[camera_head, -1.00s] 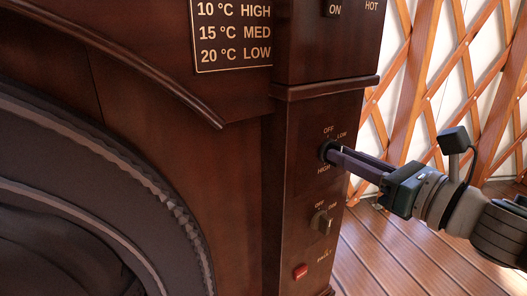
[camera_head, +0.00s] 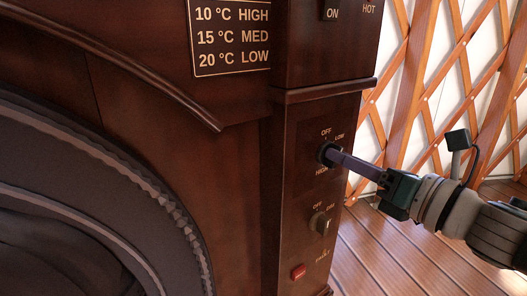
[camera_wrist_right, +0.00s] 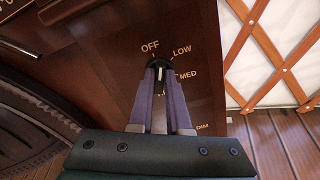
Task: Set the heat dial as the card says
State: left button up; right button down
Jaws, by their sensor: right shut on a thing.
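The heat dial (camera_head: 323,152) is a dark round knob on the side panel of the brown wooden stove surround. OFF, LOW and HIGH show around it in the head view. My right gripper (camera_head: 333,156) comes in from the right and is shut on the dial. In the right wrist view the fingers (camera_wrist_right: 161,74) straddle the dial (camera_wrist_right: 157,63), with OFF, LOW and MED readable. HIGH is mostly hidden by the fingers there. I cannot tell where the pointer stands. The card (camera_head: 230,38) reads 10 °C HIGH, 15 °C MED, 20 °C LOW. My left gripper is not in view.
Below the dial sit a smaller OFF/DIM knob (camera_head: 319,223) and a red FAULT button (camera_head: 298,271). An ON switch (camera_head: 332,11) is above, beside a HOT label. A dark arch fills the left. A lattice wall (camera_head: 420,90) and plank floor (camera_head: 385,255) lie to the right.

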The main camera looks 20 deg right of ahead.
jog(key=shift+f+m+p, duration=0.2)
jog(key=shift+m+p, duration=1)
jog(key=shift+m, duration=6.6)
jog(key=shift+f+m+p, duration=0.15)
jog(key=shift+m+p, duration=1)
jog(key=shift+m, duration=6.65)
jog(key=shift+a, duration=0.1)
jog(key=c, duration=0.9)
grip_release()
jog(key=shift+o, duration=0.2)
